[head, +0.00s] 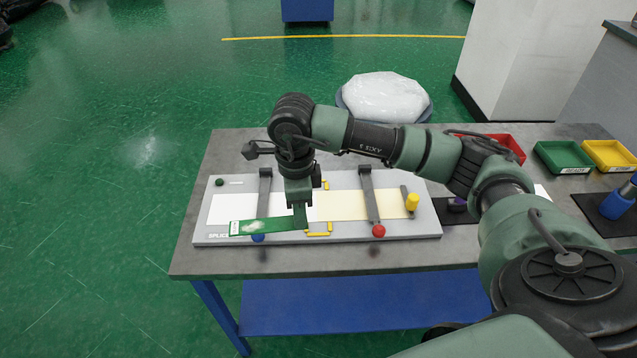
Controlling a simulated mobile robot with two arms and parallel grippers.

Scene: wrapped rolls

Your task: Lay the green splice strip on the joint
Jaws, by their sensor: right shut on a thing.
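My right gripper (300,207) points down over the splice board (420,230) and is shut on the green splice strip (266,226). The strip reaches out to the left of the jaws, over the front edge of the white sheet (236,206) and in front of the left clamp (264,190). I cannot tell whether it touches the board. A cream sheet (345,206) lies to the right of the white one. The joint between them is near the gripper and partly hidden by it. Yellow marks (319,232) sit by the joint. My left gripper is not in view.
A right clamp (369,195) with a red knob (378,231) crosses the cream sheet. A blue knob (258,238) is at the left clamp. A yellow knob (412,202) stands at the right end. Red, green (563,157) and yellow bins stand at the table's back right.

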